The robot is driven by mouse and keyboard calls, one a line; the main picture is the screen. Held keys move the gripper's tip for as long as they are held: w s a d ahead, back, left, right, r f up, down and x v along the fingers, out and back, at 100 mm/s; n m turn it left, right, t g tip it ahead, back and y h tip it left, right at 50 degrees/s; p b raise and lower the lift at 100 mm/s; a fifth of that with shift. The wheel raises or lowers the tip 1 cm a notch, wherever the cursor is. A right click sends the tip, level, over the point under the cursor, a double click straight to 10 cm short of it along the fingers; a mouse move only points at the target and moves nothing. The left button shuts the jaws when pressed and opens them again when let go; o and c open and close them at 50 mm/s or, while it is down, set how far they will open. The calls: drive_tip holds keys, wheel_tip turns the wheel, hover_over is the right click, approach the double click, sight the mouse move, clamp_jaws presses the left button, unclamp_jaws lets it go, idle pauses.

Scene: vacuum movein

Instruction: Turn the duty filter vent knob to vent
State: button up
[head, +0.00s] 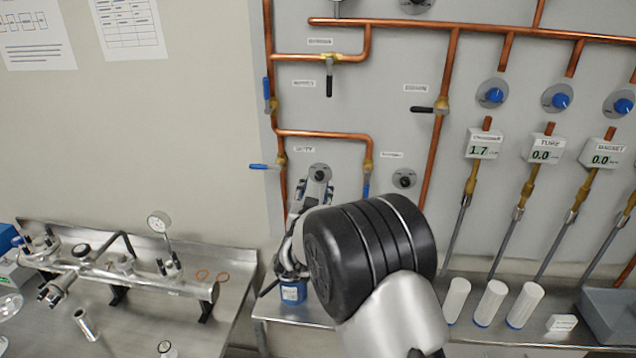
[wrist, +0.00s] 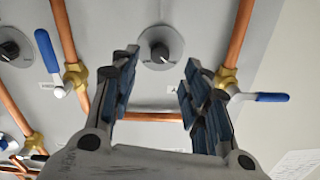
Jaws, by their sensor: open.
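The knob (head: 320,172) I take for the duty filter vent knob is a dark knob on a round grey plate on the wall panel, between two copper pipes. A small label (head: 305,149) sits above it, too blurred to read fully. In the wrist view the knob (wrist: 160,52) lies between and beyond my fingertips, its pointer tilted. My gripper (wrist: 160,66) is open and empty, facing the panel. In the head view my gripper (head: 312,192) is just below the knob, partly hidden by my wrist. I see no contact with the knob.
Blue-handled valves flank the knob: a left one (head: 262,166) with its handle sideways and a right one (head: 366,187) with its handle down. Another dark knob (head: 404,178) is to the right. A blue-labelled container (head: 292,291) stands on the bench below.

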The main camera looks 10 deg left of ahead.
sight(319, 177)
drive_tip(key=w, duration=0.5)
drive_tip(key=shift+d, duration=0.15)
drive_tip(key=shift+c, duration=0.6)
clamp_jaws()
